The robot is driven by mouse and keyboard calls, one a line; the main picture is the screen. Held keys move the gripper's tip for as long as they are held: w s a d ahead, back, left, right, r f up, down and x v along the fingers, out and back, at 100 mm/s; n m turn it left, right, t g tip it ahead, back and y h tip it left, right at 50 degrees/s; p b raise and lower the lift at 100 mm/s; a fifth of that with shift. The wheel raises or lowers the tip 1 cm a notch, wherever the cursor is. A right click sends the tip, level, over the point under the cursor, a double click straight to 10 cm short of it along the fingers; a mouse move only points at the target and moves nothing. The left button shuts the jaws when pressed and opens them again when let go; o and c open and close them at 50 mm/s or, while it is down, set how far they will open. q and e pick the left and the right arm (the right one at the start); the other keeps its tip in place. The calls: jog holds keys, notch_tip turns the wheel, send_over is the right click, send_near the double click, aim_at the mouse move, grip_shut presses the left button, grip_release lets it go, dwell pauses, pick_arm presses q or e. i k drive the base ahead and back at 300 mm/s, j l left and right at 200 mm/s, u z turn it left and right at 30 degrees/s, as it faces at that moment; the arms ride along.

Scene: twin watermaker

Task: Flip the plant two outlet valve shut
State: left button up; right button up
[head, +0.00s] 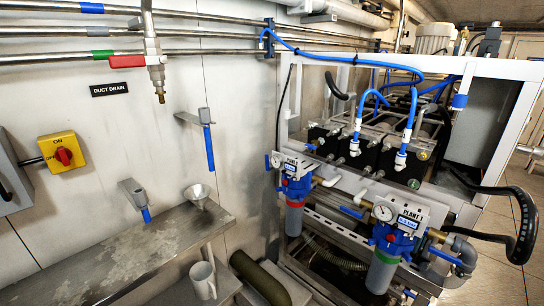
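The nearer unit (384,268) has a green ring and a round gauge (384,212). A blue lever (352,212) lies to its left and another blue lever (447,257) to its right, both roughly along their pipes. The farther unit (294,215) has a red ring and a smaller gauge (276,159). I cannot tell which lever is the plant two outlet valve. Neither of my grippers is in view.
A red-handled valve (128,62) hangs above the "DUCT DRAIN" label (109,89). A yellow box with a red switch (64,152) is on the left wall. A metal shelf (110,250) holds a funnel (197,194). A mug (203,280) stands below. A black hose (524,205) curves at the right.

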aim_at(267, 168)
jog(key=i+l, duration=0.1)
jog(key=l, duration=0.55)
jog(key=i+l+u, duration=0.1)
jog(key=l, duration=0.55)
